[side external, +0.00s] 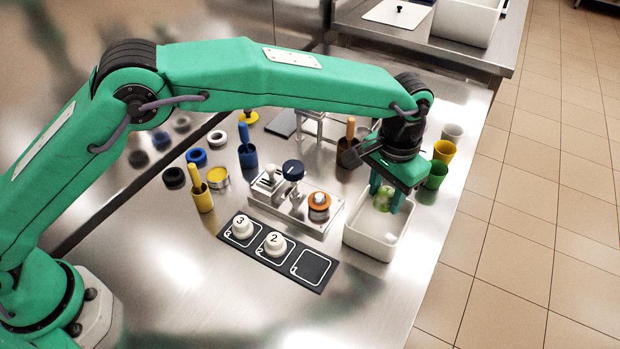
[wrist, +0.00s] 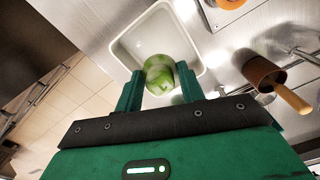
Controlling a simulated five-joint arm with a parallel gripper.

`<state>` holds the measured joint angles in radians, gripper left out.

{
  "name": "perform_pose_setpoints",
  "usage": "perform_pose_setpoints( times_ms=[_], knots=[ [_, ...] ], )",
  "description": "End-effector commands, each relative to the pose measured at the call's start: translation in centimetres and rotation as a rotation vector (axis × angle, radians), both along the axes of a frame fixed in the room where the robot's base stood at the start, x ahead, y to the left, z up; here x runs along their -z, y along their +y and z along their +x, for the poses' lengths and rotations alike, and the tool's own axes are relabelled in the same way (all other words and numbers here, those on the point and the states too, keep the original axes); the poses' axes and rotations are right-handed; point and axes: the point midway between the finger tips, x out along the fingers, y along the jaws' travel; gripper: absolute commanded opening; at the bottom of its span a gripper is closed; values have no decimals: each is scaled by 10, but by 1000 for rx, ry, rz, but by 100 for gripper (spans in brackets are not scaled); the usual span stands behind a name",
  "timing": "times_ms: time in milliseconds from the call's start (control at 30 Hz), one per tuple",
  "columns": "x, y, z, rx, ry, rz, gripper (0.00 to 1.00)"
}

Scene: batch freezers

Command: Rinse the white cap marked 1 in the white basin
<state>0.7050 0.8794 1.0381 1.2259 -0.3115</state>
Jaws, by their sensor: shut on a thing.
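My gripper (side external: 389,203) is shut on a round white cap smeared with green (side external: 382,197); the cap's number is not readable. The cap also shows between my fingers in the wrist view (wrist: 160,72), pale with green patches. The white basin (side external: 368,242) stands at the right of the bench, and it shows behind the cap in the wrist view (wrist: 128,44). My gripper holds the cap at the basin's mouth; I cannot tell whether the cap touches anything inside. On the black mat (side external: 277,268), the square marked 1 is empty.
White caps marked 2 (side external: 275,243) and 3 (side external: 242,226) stand on the mat. A metal fixture with an orange ring (side external: 319,201) is left of the basin. Green (side external: 436,175) and yellow (side external: 444,151) cups stand behind it. The bench front is clear.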

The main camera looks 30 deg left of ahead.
Motion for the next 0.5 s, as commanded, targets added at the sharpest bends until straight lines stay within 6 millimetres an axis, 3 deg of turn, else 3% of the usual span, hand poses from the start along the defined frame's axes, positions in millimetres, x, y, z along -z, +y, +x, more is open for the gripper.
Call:
perform_pose_setpoints(
  times_ms=[500],
  knots=[
    [33,0,0,0,0,0,17]
  ],
)
